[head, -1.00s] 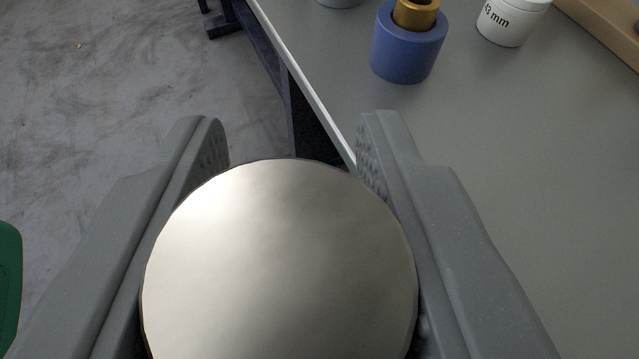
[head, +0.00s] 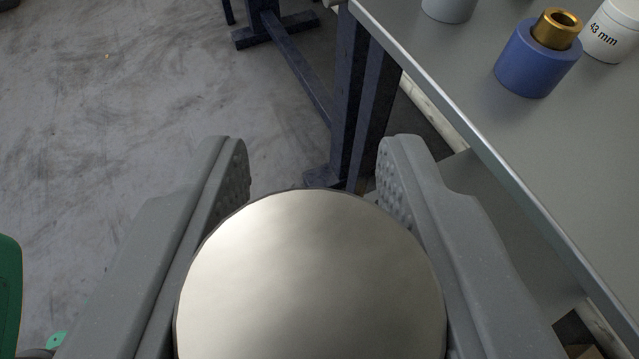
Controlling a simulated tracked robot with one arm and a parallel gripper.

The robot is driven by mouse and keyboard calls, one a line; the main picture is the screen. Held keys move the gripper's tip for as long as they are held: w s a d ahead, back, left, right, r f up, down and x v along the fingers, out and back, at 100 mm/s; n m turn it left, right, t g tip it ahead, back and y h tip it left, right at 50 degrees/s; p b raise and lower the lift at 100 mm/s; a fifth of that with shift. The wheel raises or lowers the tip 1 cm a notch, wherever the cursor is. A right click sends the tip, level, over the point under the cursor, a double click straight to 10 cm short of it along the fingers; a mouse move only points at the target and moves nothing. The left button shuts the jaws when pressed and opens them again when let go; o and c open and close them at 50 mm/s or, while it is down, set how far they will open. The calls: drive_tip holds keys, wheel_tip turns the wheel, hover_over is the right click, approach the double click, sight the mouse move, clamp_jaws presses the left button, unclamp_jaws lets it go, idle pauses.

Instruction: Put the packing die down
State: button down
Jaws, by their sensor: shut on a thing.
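The packing die (head: 310,275) shows as a round, shiny metal disc face at the bottom middle of the view. My gripper (head: 312,180) is shut on it, with one grey finger on each side. The lower part of the die is cut off by the picture's edge. The die and gripper show in front of the floor, to the left of the grey table's edge. What lies directly under the die is hidden.
The grey table (head: 560,160) fills the right side. On it stand a blue cylinder (head: 535,65) with a brass bush (head: 556,30) in it, a white jar marked 43 mm (head: 612,32) and a grey round thing (head: 449,8). Dark table legs (head: 350,100) stand below. A green thing (head: 9,295) is at left.

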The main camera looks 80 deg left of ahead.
drive_tip(key=shift+w+d+r+m+t, duration=0.15)
drive_tip(key=shift+w+d+m+t, duration=0.25)
drive_tip(key=shift+d+t, duration=0.2)
drive_tip(key=w+d+m+t+h, duration=0.2)
drive_tip(key=w+m+t+h, duration=0.2)
drive_tip(key=w, duration=0.4)
drive_tip(key=w+d+m+t+h, duration=0.3)
drive_tip(key=w+m+t+h, duration=0.2)
drive_tip(key=w+m, duration=0.3)
drive_tip(key=shift+f+t, duration=0.35)
drive_tip(key=shift+t, duration=0.35)
